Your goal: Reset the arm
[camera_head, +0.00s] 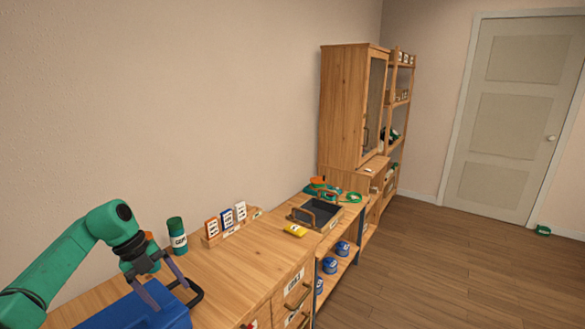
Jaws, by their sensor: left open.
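My left arm is green and comes in from the lower left of the head view. My left gripper (163,289) is dark, points down and is open. It is above or in front of a blue box (122,316) at the bottom edge; I cannot tell whether it touches it. I see nothing between its fingers. My right gripper is out of view.
A wooden counter (228,268) runs along the wall. A tall cabinet (343,105) stands beyond.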

